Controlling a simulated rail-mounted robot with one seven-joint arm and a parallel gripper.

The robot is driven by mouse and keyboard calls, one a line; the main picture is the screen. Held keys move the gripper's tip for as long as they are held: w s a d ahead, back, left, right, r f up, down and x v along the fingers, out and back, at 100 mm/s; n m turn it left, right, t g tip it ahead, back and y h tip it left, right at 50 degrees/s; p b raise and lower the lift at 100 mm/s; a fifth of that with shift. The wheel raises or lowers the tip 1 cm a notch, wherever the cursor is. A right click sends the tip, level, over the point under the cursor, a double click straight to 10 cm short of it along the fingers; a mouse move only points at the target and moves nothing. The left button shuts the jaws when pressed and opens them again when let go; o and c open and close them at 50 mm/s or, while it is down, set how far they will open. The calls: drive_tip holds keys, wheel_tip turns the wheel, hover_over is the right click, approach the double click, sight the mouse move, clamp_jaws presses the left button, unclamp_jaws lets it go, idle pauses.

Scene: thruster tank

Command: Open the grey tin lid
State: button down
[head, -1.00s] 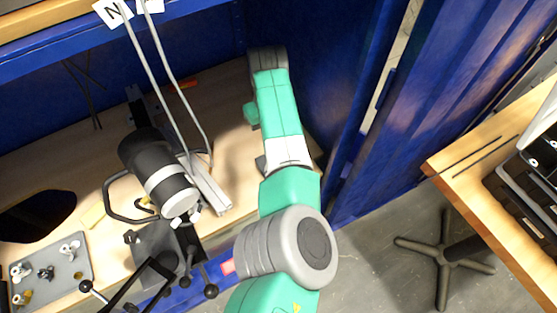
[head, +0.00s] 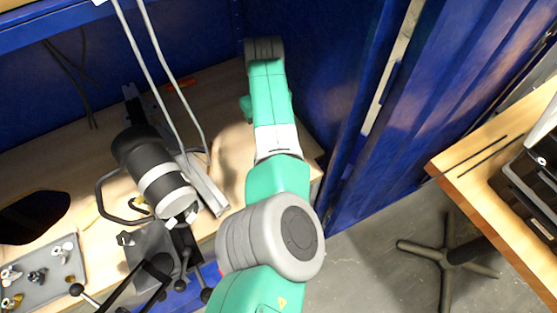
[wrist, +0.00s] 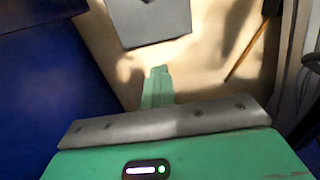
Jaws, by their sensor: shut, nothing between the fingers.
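A flat grey thing (wrist: 148,20) with straight edges lies on the wooden surface at the top of the wrist view, cut off by the frame. It may be the grey tin lid, but I cannot tell for sure. My gripper (wrist: 157,75) shows in the wrist view as narrow green fingers, shut and empty. The fingertips point toward the grey thing and appear below it in the picture, with a visible gap. In the head view my arm reaches over the bench's right end, and my gripper is hidden. I make out no clear tin there.
A black and white cylindrical device (head: 155,170) stands on the wooden bench (head: 85,130), with a metal rail (head: 205,185) beside it. A grey tray (head: 45,285) of small fittings is lower left. Blue walls (head: 330,110) close in the right side. A thin brown rod (wrist: 245,50) is right of my gripper.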

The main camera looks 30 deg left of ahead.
drive_tip(key=shift+w+a+f+b, duration=0.15)
drive_tip(key=shift+a+b, duration=0.1)
drive_tip(key=shift+b, duration=0.15)
drive_tip(key=shift+w+a+f+b, duration=0.25)
drive_tip(key=shift+a+b, duration=0.15)
drive_tip(key=shift+b, duration=1.15)
drive_tip(key=shift+r, duration=0.1)
drive_tip(key=c, duration=1.5)
unclamp_jaws()
drive_tip(key=shift+r, duration=0.15)
wheel_tip(320, 180, up, 7)
drive_tip(key=p, duration=0.7)
